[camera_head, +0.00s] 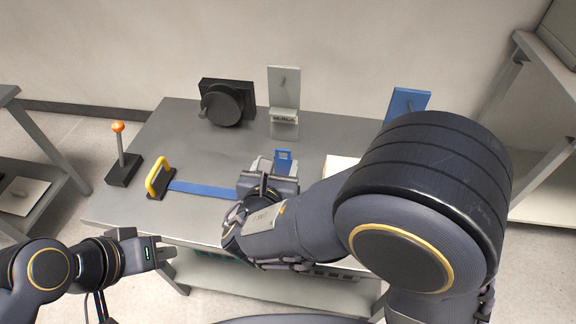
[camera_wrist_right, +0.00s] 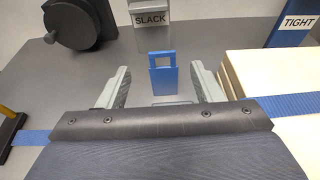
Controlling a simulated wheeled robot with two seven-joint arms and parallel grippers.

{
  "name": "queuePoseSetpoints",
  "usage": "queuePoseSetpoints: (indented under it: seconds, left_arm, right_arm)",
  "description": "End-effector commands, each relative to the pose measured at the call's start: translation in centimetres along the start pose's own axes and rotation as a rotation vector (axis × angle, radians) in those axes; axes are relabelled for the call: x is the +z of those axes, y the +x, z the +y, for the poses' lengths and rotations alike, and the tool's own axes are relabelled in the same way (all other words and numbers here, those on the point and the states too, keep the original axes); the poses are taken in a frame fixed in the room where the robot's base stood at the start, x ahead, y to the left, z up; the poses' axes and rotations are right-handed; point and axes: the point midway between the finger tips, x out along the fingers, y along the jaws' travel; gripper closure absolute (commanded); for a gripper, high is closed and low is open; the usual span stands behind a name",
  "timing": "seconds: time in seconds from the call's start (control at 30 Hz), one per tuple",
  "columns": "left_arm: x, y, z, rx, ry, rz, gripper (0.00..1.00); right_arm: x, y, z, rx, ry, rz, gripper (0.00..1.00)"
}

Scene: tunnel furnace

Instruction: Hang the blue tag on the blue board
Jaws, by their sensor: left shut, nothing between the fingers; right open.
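The blue tag (camera_head: 283,160), a small plate with a rectangular window at its top, is just beyond my right gripper (camera_head: 270,162). In the right wrist view the tag (camera_wrist_right: 163,74) appears between the two open fingers (camera_wrist_right: 160,88), with a gap on each side. Its lower end is partly hidden by the gripper. The blue board (camera_head: 409,100) stands at the back right, partly hidden by my right arm. In the right wrist view its TIGHT label (camera_wrist_right: 299,22) shows. My left gripper (camera_head: 168,252) is shut and empty, off the table's front left.
A grey board (camera_head: 284,88) labelled SLACK (camera_wrist_right: 150,20) stands at the back centre. A black wheel device (camera_head: 225,104) is left of it. An orange-knobbed lever (camera_head: 119,150) and a yellow handle (camera_head: 157,177) stand at left. A blue strap (camera_head: 205,190) crosses the table. A pale block (camera_wrist_right: 270,75) lies right.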

Motion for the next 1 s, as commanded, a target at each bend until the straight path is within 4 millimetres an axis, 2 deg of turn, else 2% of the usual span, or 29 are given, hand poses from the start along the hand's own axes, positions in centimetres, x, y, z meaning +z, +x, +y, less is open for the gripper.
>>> queuePoseSetpoints:
  seconds: [0.3,0.4,0.63,1.0]
  left_arm:
    - [0.2,0.3,-0.1,0.0,0.0,0.0,1.0]
    - [0.2,0.3,-0.1,0.0,0.0,0.0,1.0]
    - [0.2,0.3,-0.1,0.0,0.0,0.0,1.0]
    - [0.2,0.3,-0.1,0.0,0.0,0.0,1.0]
  right_arm:
    - [-0.2,4.5,-0.2,-0.003,0.002,0.001,0.4]
    - [-0.2,5.1,-0.3,-0.003,0.002,0.002,0.4]
    - [-0.1,5.2,-0.2,-0.001,0.003,0.002,0.41]
    - [-0.1,5.1,-0.2,-0.002,0.004,0.002,0.9]
